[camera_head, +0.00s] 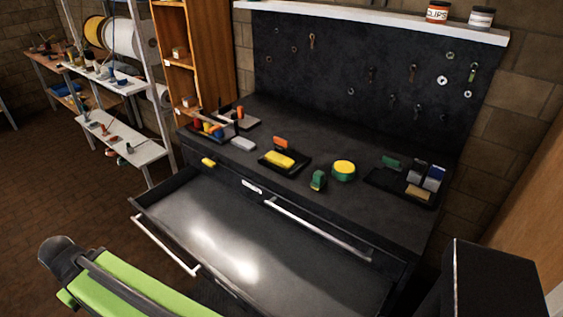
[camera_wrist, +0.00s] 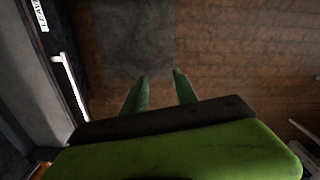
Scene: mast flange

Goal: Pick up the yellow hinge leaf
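A yellow block-shaped piece (camera_head: 280,159) lies in a small black tray (camera_head: 300,169) on the dark workbench, beside an orange piece. A smaller yellow piece (camera_head: 208,162) sits at the bench's front left edge. I cannot tell for sure which of the two is the hinge leaf. My gripper (camera_wrist: 160,73) shows in the wrist view with its two green fingers apart and nothing between them. It points over the floor, away from both yellow pieces. In the head view my green arm is at the lower left, and its fingers are not visible.
An open, empty-looking drawer (camera_head: 205,215) juts out below the bench top. A yellow-and-green roll (camera_head: 344,170), a green item (camera_head: 318,180) and a right-hand tray (camera_head: 385,183) with several blocks stand on the bench. A drawer handle (camera_wrist: 72,85) is left of the fingers.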

